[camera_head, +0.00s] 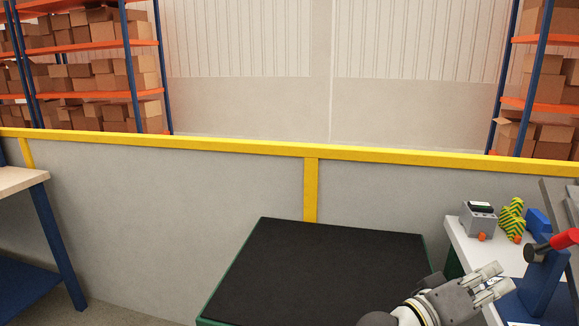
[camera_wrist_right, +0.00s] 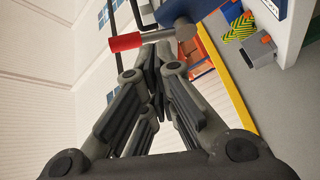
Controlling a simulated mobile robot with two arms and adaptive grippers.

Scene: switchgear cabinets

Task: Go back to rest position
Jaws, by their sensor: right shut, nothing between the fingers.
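My right gripper (camera_head: 492,282) is at the lower right of the head view, over the near edge of the white bench. Its fingers are closed together with nothing between them, and it also shows in the right wrist view (camera_wrist_right: 152,75). A red-handled tool (camera_head: 562,240) with a dark head is just to the right of the gripper, by a blue stand (camera_head: 543,283). In the right wrist view the red handle (camera_wrist_right: 126,42) appears beyond the fingertips; I cannot tell whether they touch. My left gripper is not in view.
A white bench (camera_head: 470,255) carries a grey device (camera_head: 478,219) and a yellow-green striped object (camera_head: 512,219). A black-topped table (camera_head: 320,270) with a clear surface stands in the middle. A grey barrier (camera_head: 150,210) with a yellow rail runs behind. A wooden-topped bench (camera_head: 20,180) is at left.

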